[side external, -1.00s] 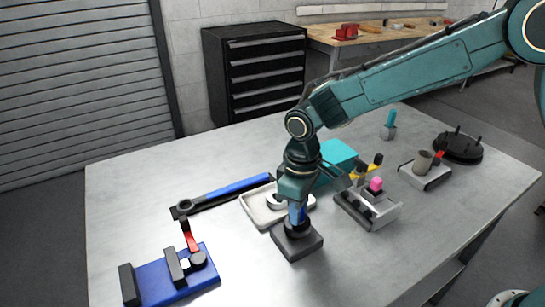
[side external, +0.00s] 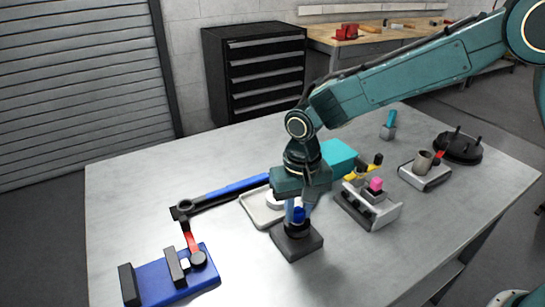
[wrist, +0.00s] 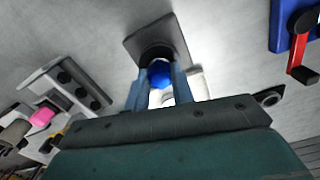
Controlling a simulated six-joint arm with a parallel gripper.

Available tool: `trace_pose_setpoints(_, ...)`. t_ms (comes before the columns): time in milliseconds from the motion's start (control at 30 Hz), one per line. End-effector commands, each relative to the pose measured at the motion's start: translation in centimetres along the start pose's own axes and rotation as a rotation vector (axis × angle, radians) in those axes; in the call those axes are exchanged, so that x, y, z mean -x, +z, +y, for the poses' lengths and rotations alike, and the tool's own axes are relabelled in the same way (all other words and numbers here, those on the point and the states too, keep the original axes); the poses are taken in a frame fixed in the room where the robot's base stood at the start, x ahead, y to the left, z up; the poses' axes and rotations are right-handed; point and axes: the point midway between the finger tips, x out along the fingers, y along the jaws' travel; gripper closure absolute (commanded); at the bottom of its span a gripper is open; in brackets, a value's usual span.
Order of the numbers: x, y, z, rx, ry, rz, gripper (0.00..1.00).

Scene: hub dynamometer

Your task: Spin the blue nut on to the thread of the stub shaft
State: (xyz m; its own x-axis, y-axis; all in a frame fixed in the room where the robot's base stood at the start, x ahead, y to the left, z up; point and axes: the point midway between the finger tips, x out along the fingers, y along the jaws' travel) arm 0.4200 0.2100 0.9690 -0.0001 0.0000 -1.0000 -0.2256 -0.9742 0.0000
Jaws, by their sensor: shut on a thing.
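The blue nut (side external: 298,215) is between the fingers of my gripper (side external: 298,210), which points down and is shut on it. In the wrist view the nut (wrist: 160,74) shows as a blue, faceted piece between two pale blue-grey fingers. Below it is the stub shaft's dark square base (side external: 297,244) with a round black collar (side external: 297,229). The base (wrist: 183,38) also shows in the wrist view. The nut is upright over the collar. The thread is hidden, so I cannot tell how far the nut is on it.
A pale tray (side external: 257,212) lies just behind the base. A blue-handled wrench (side external: 225,193) is behind left, and a blue fixture with a red lever (side external: 178,276) at front left. A grey fixture with a pink knob (side external: 372,208) stands to the right.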

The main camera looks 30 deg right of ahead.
Motion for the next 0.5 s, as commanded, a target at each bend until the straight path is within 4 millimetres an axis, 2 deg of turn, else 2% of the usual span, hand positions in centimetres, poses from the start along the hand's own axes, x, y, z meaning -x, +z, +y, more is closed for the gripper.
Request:
trace_pose_setpoints(33,-0.24,0.51,0.11,-0.031,0.008,-0.015,1.0)
trace_pose_setpoints(300,-0.27,0.51,0.11,-0.233,0.009,-0.015,1.0)
trace_pose_setpoints(500,-0.28,0.51,0.12,-0.29,0.01,-0.015,1.0)
